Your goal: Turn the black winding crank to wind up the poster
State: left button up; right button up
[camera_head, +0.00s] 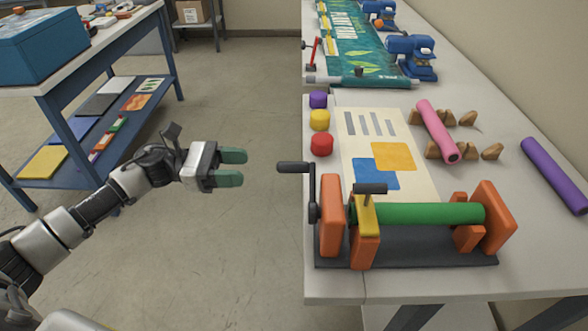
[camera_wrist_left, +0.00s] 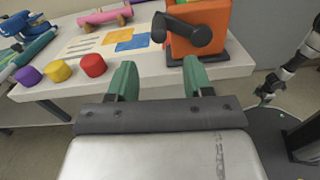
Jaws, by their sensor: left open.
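The black winding crank (camera_head: 311,190) is on the left end of the orange-framed winder. Its handle points left past the table edge. It also shows in the left wrist view (camera_wrist_left: 180,30), in front of an orange end plate. The poster (camera_head: 385,135), cream with yellow and blue blocks, lies flat on the table behind the green roller (camera_head: 425,213). My left gripper (camera_head: 236,168) is open and empty, over the floor left of the crank and apart from it. Its green fingers show in the left wrist view (camera_wrist_left: 160,80). My right gripper is not recognisable in the head view.
Purple, yellow and red round pieces (camera_head: 321,145) stand along the table's left edge. A pink roll (camera_head: 438,130) lies among wooden blocks, and a purple roll (camera_head: 554,175) lies at the right. A blue shelf unit (camera_head: 100,115) stands at the left; the floor between is clear.

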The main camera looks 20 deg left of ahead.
aim_at(278, 166)
pick_arm(q)
jog(key=p+x, duration=0.2)
jog(key=x, duration=0.6)
jog(key=shift+w+d+r+p, duration=0.1)
jog(key=shift+w+d+p, duration=0.05)
jog(key=shift+d+p, duration=0.2)
jog(key=shift+w+d, duration=0.15)
jog(key=shift+d, duration=0.45)
grip_shut()
